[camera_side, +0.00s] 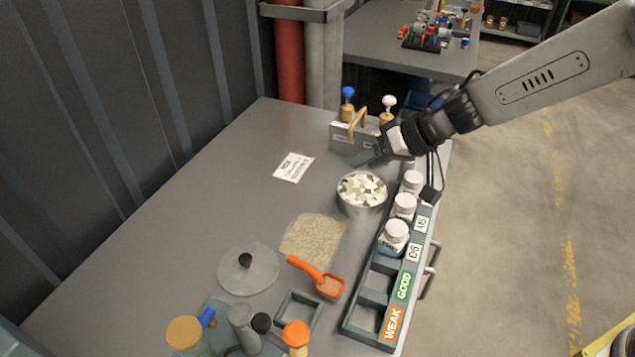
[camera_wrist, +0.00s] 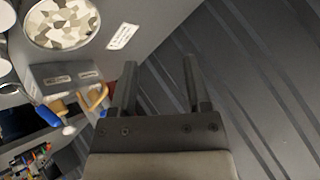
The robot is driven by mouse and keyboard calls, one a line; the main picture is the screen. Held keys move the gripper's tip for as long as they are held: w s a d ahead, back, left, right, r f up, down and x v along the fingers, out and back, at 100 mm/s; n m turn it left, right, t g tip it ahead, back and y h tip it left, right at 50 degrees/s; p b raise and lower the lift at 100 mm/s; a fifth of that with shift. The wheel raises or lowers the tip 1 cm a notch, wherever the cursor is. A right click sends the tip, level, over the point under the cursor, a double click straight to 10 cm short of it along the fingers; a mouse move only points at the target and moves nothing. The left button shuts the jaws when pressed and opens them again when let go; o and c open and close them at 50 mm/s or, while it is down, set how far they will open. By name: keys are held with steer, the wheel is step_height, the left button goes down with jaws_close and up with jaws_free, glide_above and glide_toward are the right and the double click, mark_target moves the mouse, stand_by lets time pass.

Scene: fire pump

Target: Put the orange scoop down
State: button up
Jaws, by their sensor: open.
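The orange scoop (camera_side: 318,279) lies on the grey table in the side view, its handle pointing to the upper left. The scoop does not show in the wrist view.
A bowl of pale chunks (camera_side: 362,190) and a rack (camera_side: 372,291) with white-capped jars stand at the right. A grey holder (camera_side: 345,138) with a tan handle is near my gripper. A glass lid (camera_side: 248,270) and grainy patch (camera_side: 313,238) lie near the scoop. The left table is clear.

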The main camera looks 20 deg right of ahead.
steer(key=s+d+f+m+t+h, duration=0.1)
steer(key=s+d+h, duration=0.15)
steer(key=d, duration=0.55)
steer(key=s+d+m+t+h, duration=0.1)
steer(key=s+d+h, duration=0.1)
steer(key=d+h, duration=0.35)
steer(key=s+d+f+g, duration=0.2)
steer(key=s+d, duration=0.1)
steer(key=s, duration=0.3)
steer(key=s+d+f+g, duration=0.2)
steer(key=s+d+g, duration=0.1)
steer(key=s, duration=0.4)
steer(key=shift+s+d+n+y, duration=0.2)
steer(key=shift+d+n+y, duration=0.1)
steer(key=shift+y, duration=0.1)
steer(key=shift+f, duration=0.1)
steer(key=shift+c, duration=1.2)
steer(key=shift+w+a, duration=0.1)
